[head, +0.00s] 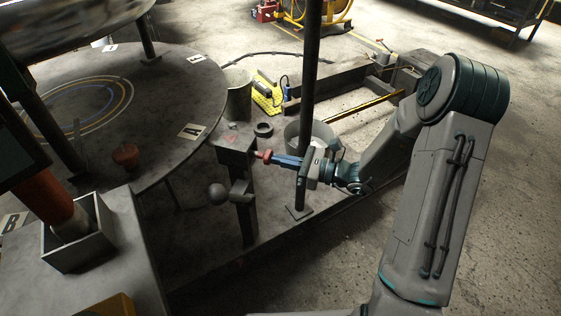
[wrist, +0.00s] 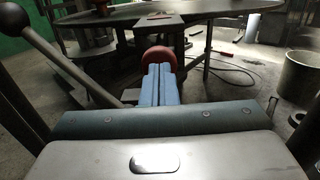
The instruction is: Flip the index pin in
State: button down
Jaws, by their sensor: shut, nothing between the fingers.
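A red knob (head: 262,155), which looks like the index pin's end, sits beside the top of a dark post (head: 243,205) at the round table's edge. In the wrist view the red knob (wrist: 158,57) is straight beyond my fingertips. My gripper (head: 276,160) has its blue fingers closed together with nothing between them, pointing left at the knob. The fingers (wrist: 159,78) overlap the knob's lower part in the wrist view, and I cannot tell whether they touch it. The pin's shaft is hidden. A grey lever with a ball end (head: 217,193) sticks out left of the post.
A round table (head: 165,95) with label plates fills the left. A dark upright pole (head: 309,80) stands close to my gripper. A bucket (head: 237,95) and a pale bin (head: 325,133) stand behind. The floor at the right is open.

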jog(key=shift+r, duration=0.1)
jog(key=p+v, duration=0.1)
jog(key=v, duration=1.3)
jog(key=shift+p, duration=0.3)
jog(key=s+a+r+n+g+h+p, duration=0.6)
jog(key=s+r+n+g+h+p, duration=0.15)
jog(key=s+r+n, duration=0.4)
jog(key=s+d+r+n+t+h+p, duration=0.2)
jog(key=r+n+h+p, duration=0.1)
jog(key=r+n+h, duration=0.2)
jog(key=s+d+r+n+t+h+p, duration=0.2)
jog(key=s+d+r+n+h+p, duration=0.1)
jog(key=r, duration=0.5)
jog(key=shift+d+r+n+h+p, duration=0.3)
jog(key=shift+n+h+p, duration=0.2)
jog(key=shift+n+h, duration=0.4)
